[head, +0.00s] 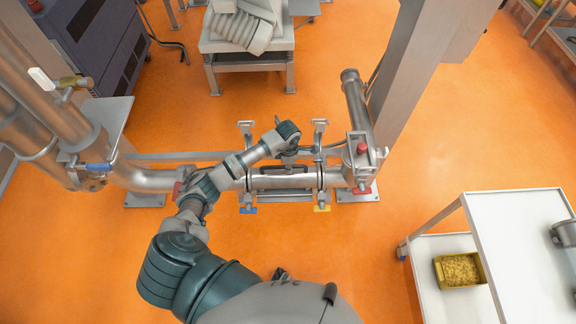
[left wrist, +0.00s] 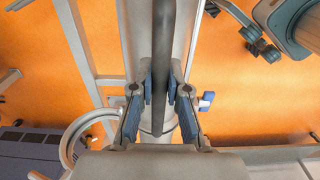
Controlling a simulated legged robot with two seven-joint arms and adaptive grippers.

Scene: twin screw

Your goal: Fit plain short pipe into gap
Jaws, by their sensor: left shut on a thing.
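The short pipe (head: 284,182) lies level in the pipe run in the head view, between two upright clamp brackets, one with a blue tab (head: 248,210) and one with a yellow tab (head: 322,208). Its ends look in line with the neighbouring pipes, but I cannot tell whether they touch. My left gripper (head: 290,154) is over the pipe's middle. In the left wrist view its blue-padded fingers (left wrist: 160,88) are shut on a dark grey bar (left wrist: 158,50) running along in front of the light pipe (left wrist: 137,30). My right gripper is not in view.
The left elbow pipe (head: 145,179) and the right joint with red knobs (head: 362,150) flank the gap. A grey pillar (head: 410,70) stands behind on the right. A white cart (head: 520,245) with a yellow bin (head: 459,270) stands at right. Orange floor is clear between.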

